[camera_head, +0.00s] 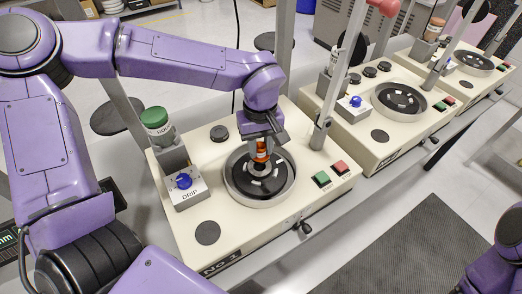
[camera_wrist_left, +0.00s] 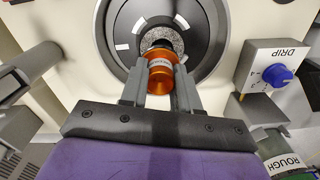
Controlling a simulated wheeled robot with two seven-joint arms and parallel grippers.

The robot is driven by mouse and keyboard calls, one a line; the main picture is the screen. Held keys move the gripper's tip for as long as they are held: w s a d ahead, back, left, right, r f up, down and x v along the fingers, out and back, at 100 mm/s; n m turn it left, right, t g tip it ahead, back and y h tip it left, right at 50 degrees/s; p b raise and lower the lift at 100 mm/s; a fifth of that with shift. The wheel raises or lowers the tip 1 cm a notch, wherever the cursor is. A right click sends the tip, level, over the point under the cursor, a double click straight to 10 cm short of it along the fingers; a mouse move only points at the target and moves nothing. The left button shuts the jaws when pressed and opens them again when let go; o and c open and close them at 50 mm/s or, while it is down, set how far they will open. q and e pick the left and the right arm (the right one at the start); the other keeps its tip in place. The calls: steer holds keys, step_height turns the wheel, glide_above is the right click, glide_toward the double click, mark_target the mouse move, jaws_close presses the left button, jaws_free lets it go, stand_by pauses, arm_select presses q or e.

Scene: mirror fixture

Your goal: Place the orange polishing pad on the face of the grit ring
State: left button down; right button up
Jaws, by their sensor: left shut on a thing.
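My left gripper (camera_head: 262,138) reaches down over the round black plate (camera_head: 245,183) of the No. 1 machine. It is shut on the orange polishing pad (camera_head: 262,153), a small orange cylindrical piece. In the left wrist view the orange piece (camera_wrist_left: 161,74), with a white label, sits between the two fingers (camera_wrist_left: 160,90). Beyond it shows a grey speckled round surface, apparently the grit ring (camera_wrist_left: 150,38), at the middle of the black plate with white marks. I cannot tell whether the pad touches it. My right gripper is out of view.
The No. 1 machine's cream top (camera_head: 215,245) carries a blue drip knob (camera_head: 184,181), a green-capped jar (camera_head: 155,121) and green and red buttons (camera_head: 339,167). A metal post (camera_head: 330,85) stands right of the plate. Similar machines (camera_head: 400,100) stand farther right.

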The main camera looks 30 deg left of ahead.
mark_target(259, 149)
arm_select(q)
steer(key=f, duration=0.1)
steer(key=f+p, duration=0.1)
steer(key=f, duration=0.1)
steer(key=shift+s+a, duration=0.1)
steer(key=shift+s, duration=0.25)
steer(key=shift+w+f, duration=0.35)
steer(key=c, duration=0.8)
jaws_free()
steer(key=shift+s, duration=0.25)
steer(key=shift+r, duration=0.25)
step_height(259, 149, up, 12)
steer(key=shift+f+b, duration=0.15)
steer(key=shift+b, duration=0.45)
